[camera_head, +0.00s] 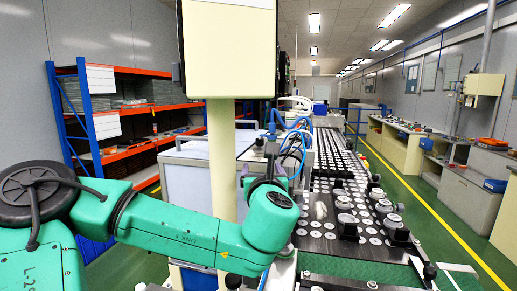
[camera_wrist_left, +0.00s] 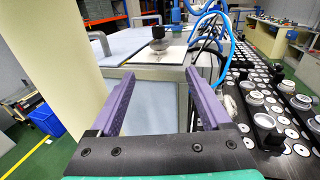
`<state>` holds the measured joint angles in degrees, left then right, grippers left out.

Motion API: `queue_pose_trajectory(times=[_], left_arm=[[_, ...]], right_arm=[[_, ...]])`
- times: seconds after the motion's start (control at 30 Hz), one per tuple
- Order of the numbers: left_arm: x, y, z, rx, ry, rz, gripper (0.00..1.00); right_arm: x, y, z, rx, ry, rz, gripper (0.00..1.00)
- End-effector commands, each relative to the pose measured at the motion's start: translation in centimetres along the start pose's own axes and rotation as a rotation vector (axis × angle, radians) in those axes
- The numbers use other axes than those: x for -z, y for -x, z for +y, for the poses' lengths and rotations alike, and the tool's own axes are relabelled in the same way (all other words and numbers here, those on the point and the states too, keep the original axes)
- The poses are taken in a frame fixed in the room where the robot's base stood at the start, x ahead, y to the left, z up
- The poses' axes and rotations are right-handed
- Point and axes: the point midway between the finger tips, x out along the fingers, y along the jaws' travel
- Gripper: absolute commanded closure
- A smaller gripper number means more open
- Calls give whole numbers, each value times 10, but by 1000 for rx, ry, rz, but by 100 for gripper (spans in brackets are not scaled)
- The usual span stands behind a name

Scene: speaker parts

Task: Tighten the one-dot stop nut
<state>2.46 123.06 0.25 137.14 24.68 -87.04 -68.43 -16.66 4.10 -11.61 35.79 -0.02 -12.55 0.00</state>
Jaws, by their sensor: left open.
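I cannot pick out a one-dot stop nut; no dot mark can be read on any part. My left gripper (camera_head: 272,160) is mostly hidden behind my green wrist in the head view. In the left wrist view its two purple fingers (camera_wrist_left: 159,76) are wide apart with nothing between them. Beyond the fingertips, a dark-topped round part (camera_wrist_left: 159,39) stands on the pale top of a bench or machine, apart from the gripper. My right gripper shows in neither view.
A dark line with rows of pale discs (camera_head: 335,185) runs away to the right, with several upright metal parts (camera_head: 347,226) on it. Blue hoses (camera_wrist_left: 212,30) hang beyond the gripper. A cream post (camera_head: 221,150) stands ahead. An orange-and-blue shelf (camera_head: 75,110) is at left.

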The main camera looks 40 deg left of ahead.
Motion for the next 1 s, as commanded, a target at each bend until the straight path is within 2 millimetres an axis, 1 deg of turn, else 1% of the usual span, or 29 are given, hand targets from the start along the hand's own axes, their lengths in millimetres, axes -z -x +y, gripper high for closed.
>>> queue_pose_trajectory(times=[0.07,0.17,0.27,0.3,0.37,0.5,0.6,0.7,0.77,1.0], left_arm=[[-1,-3,0,0,0,-1,19],[-2,-16,0,-2,1,0,19],[-3,-40,1,-4,-2,1,19],[-4,-51,1,-4,-2,1,19],[-4,-68,1,-6,-3,1,19],[-4,-105,1,-5,-4,0,19],[-3,-127,1,-3,-4,0,19],[-2,-140,0,-2,-2,-1,19],[-2,-144,0,-1,-1,-1,19],[0,-146,0,1,1,-1,19]], right_arm=[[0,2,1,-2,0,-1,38],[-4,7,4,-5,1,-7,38],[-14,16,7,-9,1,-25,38],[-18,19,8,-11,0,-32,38],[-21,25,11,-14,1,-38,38],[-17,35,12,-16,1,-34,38],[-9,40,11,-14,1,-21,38],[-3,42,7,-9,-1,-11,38],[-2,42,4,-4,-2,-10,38],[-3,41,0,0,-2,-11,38]])
